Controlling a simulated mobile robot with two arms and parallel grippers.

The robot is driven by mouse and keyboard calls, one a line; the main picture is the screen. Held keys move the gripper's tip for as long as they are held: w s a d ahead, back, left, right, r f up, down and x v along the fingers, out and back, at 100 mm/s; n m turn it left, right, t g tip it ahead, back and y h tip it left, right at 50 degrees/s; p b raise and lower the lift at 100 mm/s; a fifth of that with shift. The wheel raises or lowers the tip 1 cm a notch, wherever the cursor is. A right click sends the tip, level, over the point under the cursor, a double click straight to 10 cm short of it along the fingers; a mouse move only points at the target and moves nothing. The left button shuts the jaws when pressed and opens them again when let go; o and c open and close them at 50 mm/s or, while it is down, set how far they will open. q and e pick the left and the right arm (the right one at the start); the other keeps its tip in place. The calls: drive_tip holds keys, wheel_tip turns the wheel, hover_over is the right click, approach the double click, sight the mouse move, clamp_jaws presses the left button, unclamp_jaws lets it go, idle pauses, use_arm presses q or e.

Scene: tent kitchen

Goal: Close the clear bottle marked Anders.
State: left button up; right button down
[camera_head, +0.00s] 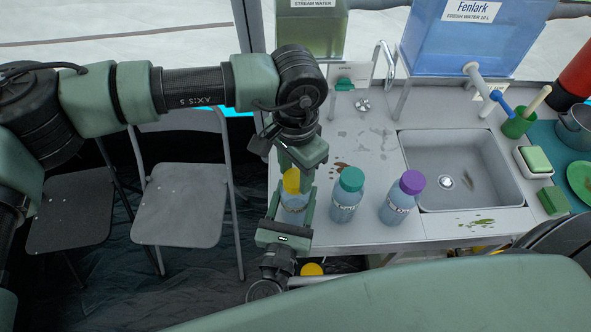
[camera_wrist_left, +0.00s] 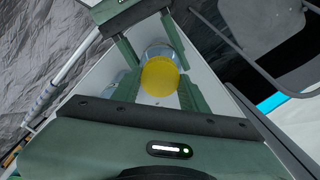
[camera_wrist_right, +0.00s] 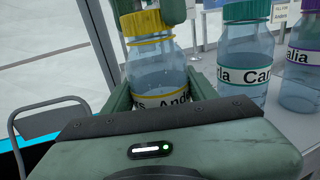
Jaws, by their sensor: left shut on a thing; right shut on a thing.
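The clear bottle marked Anders (camera_wrist_right: 155,75) fills the middle of the right wrist view, upright, with a yellow-edged label partly hidden by my gripper. Its yellow cap (camera_head: 291,181) is at the bottle's mouth; in the left wrist view the cap (camera_wrist_left: 160,77) shows from above. My left gripper (camera_head: 293,172) reaches down from above, shut on the cap. My right gripper (camera_head: 293,208) comes from the near side, its fingers shut on the bottle's body. The exact fit of cap and neck is partly hidden by the left fingers.
A green-capped bottle (camera_head: 346,196) and a purple-capped bottle (camera_head: 402,199) stand close by on the right. The sink (camera_head: 462,165) is beyond them. Blue water tank (camera_head: 465,40) stands at the back. Two folding chairs, one grey (camera_head: 182,205), stand left of the counter.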

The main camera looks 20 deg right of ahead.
use_arm(q)
drive_tip(key=m, duration=0.3)
drive_tip(key=o, duration=1.3)
drive_tip(key=shift+r, duration=2.3)
drive_tip(key=shift+c, duration=0.5)
